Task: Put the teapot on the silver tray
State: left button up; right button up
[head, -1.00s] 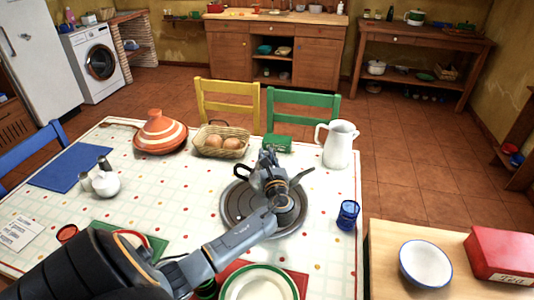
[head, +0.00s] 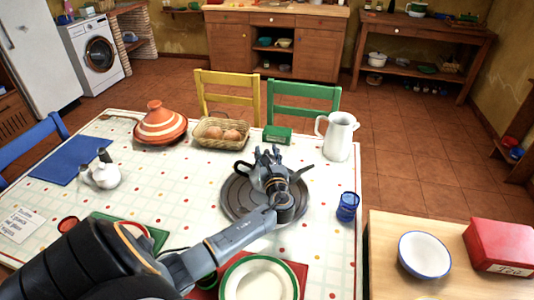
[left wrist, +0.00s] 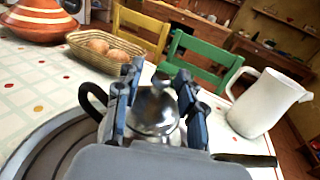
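The silver tray (head: 232,207) is a round, dark grey metal disc on the table. The silver teapot (left wrist: 153,112) with a black handle stands on it, upright as far as I can see. My left gripper (head: 268,155) is over the tray, with its fingers on both sides of the teapot. In the left wrist view the fingers (left wrist: 158,95) are spread, with the teapot's lid and body between them. They look open, though the lower contact is hidden. The gripper and wrist hide much of the teapot in the head view. My right gripper is not in view.
A white jug (head: 338,137) stands behind right of the tray, a blue glass (head: 347,207) to its right. A plate (head: 258,279) is in front. Open tablecloth lies left of the tray.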

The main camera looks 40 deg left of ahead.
pick_arm(q)
jog(key=b+v, duration=0.1)
jog(key=v, duration=1.1)
jog(key=shift+r, duration=0.2)
